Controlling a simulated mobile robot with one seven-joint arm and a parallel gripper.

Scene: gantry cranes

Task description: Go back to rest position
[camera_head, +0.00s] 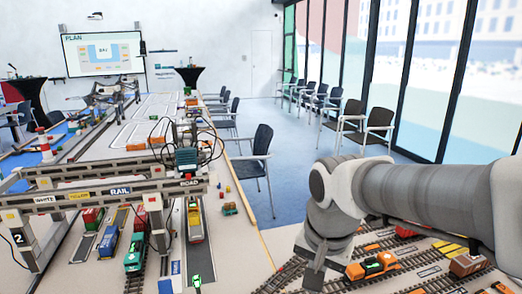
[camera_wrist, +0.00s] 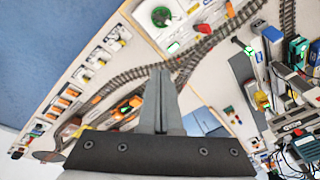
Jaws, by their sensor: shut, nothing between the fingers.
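My gripper (camera_wrist: 161,72) points down in the wrist view, its two grey fingers pressed together with nothing between them. In the head view my arm reaches in from the right, and my gripper (camera_head: 314,278) hangs over the model railway table at the lower middle. An orange locomotive (camera_head: 372,266) stands on the tracks just right of my gripper. It also shows in the wrist view (camera_wrist: 128,112), left of the fingers. How far the fingertips are above the table, I cannot tell.
A gantry crane (camera_head: 110,190) with WHITE, YELLOW, RAIL and ROAD labels spans model trucks and wagons at left. A yellow truck (camera_head: 195,220) stands in the ROAD lane. A brown wagon (camera_head: 467,265) stands at the right. Chairs (camera_head: 262,155) stand on the blue floor beyond the table.

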